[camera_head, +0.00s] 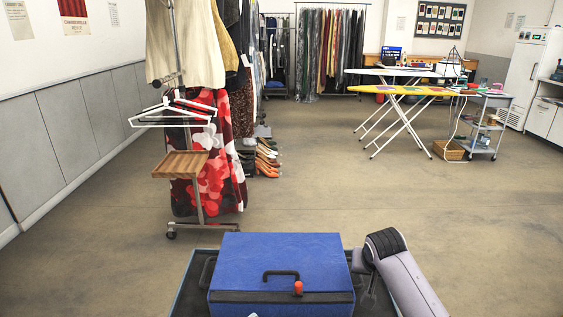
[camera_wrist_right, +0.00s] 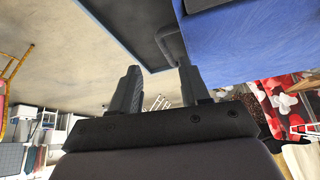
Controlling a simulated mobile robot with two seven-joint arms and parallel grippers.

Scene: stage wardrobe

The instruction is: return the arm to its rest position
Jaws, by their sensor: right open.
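My right arm (camera_head: 408,280) comes in at the lower right of the head view, bent beside the right end of a blue case (camera_head: 275,258). In the right wrist view my right gripper (camera_wrist_right: 159,72) is open, its two dark fingers apart with nothing seen held between them. The case (camera_wrist_right: 245,45) fills the upper right there, and its dark side handle (camera_wrist_right: 169,42) is close to one fingertip; I cannot tell whether they touch. My left arm and gripper are not in view.
The case lies on a dark tray-like surface (camera_head: 190,290) with a raised rim. Ahead on the left stands a clothes rack with a wooden shelf (camera_head: 181,164). Ironing boards (camera_head: 400,90) stand at the back right. The middle floor is clear.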

